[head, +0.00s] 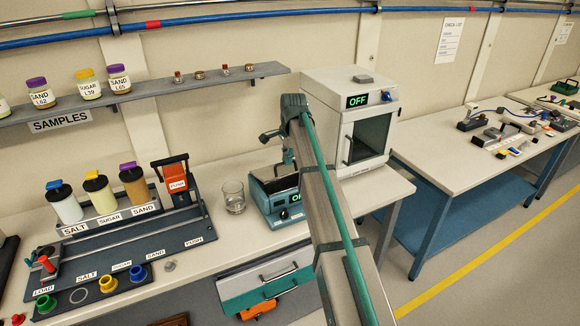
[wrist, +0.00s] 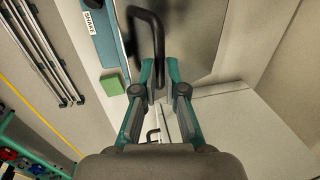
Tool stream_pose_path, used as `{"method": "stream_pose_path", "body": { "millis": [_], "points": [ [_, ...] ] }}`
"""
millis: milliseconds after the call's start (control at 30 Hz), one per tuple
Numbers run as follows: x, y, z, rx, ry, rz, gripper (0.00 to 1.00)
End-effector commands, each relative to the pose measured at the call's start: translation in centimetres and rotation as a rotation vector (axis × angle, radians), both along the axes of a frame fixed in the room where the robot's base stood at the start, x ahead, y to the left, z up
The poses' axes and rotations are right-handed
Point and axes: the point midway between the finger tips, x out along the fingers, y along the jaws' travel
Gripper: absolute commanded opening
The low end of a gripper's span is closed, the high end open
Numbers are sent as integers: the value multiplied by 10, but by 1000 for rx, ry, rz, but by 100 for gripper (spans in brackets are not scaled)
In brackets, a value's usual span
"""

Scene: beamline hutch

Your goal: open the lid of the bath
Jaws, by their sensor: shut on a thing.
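The bath (head: 283,213) is a small blue box with a lit green display, on the bench left of the white oven. My gripper (head: 287,160) is above it, and my arm hides its right part. In the wrist view a grey metallic lid (wrist: 195,30) fills the top middle, with a black bar handle (wrist: 151,18) on it. My gripper (wrist: 161,85) is shut on the lower end of this handle. A blue strip with a SHAKE label (wrist: 92,20) runs beside the lid. I cannot tell from the views how far the lid is tilted.
A glass beaker (head: 233,197) stands just left of the bath. The white oven (head: 345,100), display OFF, stands close on the right. A shelf (head: 150,92) with jars hangs behind. A dispenser rack (head: 120,222) fills the left bench. A green block (wrist: 111,86) lies near the lid.

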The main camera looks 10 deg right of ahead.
Motion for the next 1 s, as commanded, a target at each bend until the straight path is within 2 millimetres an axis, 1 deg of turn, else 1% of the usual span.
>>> {"method": "stream_pose_path", "body": {
  "millis": [33, 200, 400, 800, 833, 867, 1000],
  "points": [
    [14, 3, 7, 2, -10, 1, 0],
    [35, 8, 22, 2, -10, 1, 0],
    [62, 16, 36, 2, -8, 1, 0],
    [118, 33, 45, 2, -1, 1, 0],
    [115, 32, 45, 2, 0, 0, 3],
    [112, 32, 45, 2, 1, -1, 8],
    [109, 31, 44, 1, 4, -1, 31]
  ]
}}
